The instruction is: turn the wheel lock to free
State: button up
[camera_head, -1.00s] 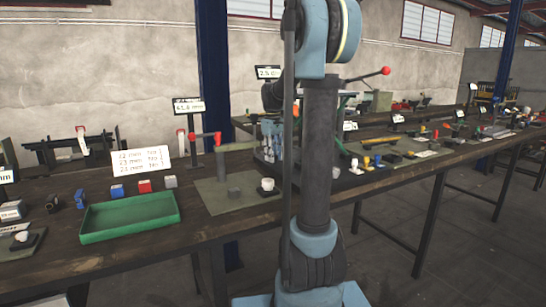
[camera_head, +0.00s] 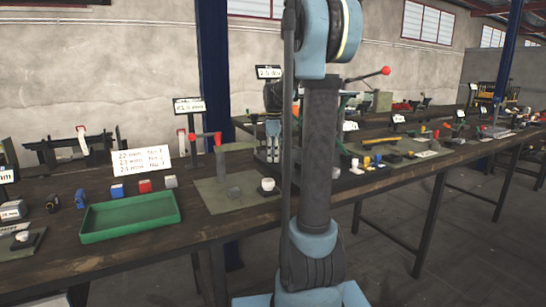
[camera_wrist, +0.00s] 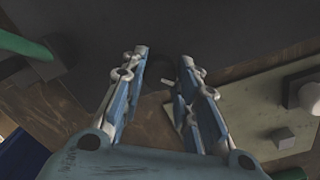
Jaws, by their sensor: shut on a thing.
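A small pale pin shows beside the right fingertip. The part is dark and partly covered by the fingers, so its turn position cannot be read. In the head view it is too small and hidden to make out.
A green tray (camera_head: 110,232), a white label card (camera_head: 142,161) and small coloured blocks stand at left on the bench. The red-handled press (camera_head: 221,165) stands on a mat near a white knob (camera_head: 268,184). In the wrist view a grey cube (camera_wrist: 283,138) lies on a pale plate.

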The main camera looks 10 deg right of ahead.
dwell(0.5)
jog(key=o, duration=1.1)
jog(key=shift+w, duration=0.1)
jog(key=shift+r, duration=0.15)
jog(key=shift+r, duration=3.55)
jog(key=shift+c, duration=0.2)
